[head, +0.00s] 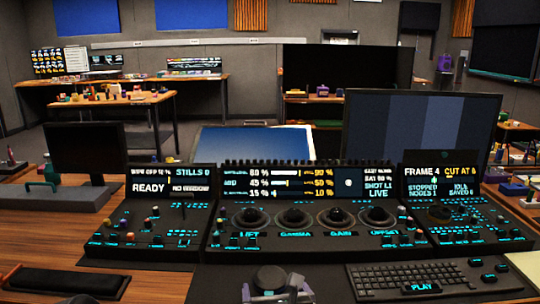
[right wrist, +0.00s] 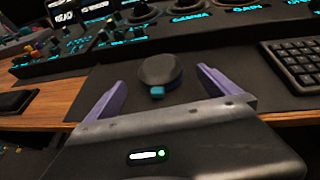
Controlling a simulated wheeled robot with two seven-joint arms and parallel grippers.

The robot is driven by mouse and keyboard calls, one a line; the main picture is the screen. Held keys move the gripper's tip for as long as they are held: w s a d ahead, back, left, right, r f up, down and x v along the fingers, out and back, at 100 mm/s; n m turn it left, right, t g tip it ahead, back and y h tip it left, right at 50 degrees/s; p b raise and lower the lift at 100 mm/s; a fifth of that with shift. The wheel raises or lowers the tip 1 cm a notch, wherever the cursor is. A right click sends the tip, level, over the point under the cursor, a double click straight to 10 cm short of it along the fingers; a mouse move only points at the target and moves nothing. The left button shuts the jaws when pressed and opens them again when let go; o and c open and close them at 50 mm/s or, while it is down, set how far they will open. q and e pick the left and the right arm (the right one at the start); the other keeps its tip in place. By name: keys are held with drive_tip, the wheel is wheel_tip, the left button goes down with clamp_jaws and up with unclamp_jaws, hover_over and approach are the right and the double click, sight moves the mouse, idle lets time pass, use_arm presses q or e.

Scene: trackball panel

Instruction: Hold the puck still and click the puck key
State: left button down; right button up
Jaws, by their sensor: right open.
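The puck (head: 270,277) is a dark round knob on the dark desk mat in front of the console, at the bottom middle of the head view. In the right wrist view the puck (right wrist: 158,68) stands ahead of my gripper, with a small teal puck key (right wrist: 157,90) on its near side. My right gripper (head: 272,288) is open, its purple fingers either side of the puck with gaps showing. In the right wrist view the gripper (right wrist: 161,78) shows nothing gripped. My left gripper is not in view.
The console (head: 315,225) with trackballs, knobs and lit screens stands just behind the puck. A keyboard (head: 420,278) lies to its right. A black pad (head: 66,283) lies on the wooden desk at left. Bare mat lies between puck and keyboard.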

drive_tip(key=v, duration=0.5)
drive_tip(key=shift+s, duration=0.25)
drive_tip(key=v, duration=0.6)
drive_tip(key=shift+p, duration=0.4)
idle(0.3)
wheel_tip(320, 180, up, 4)
drive_tip(key=p, duration=0.3)
idle(0.4)
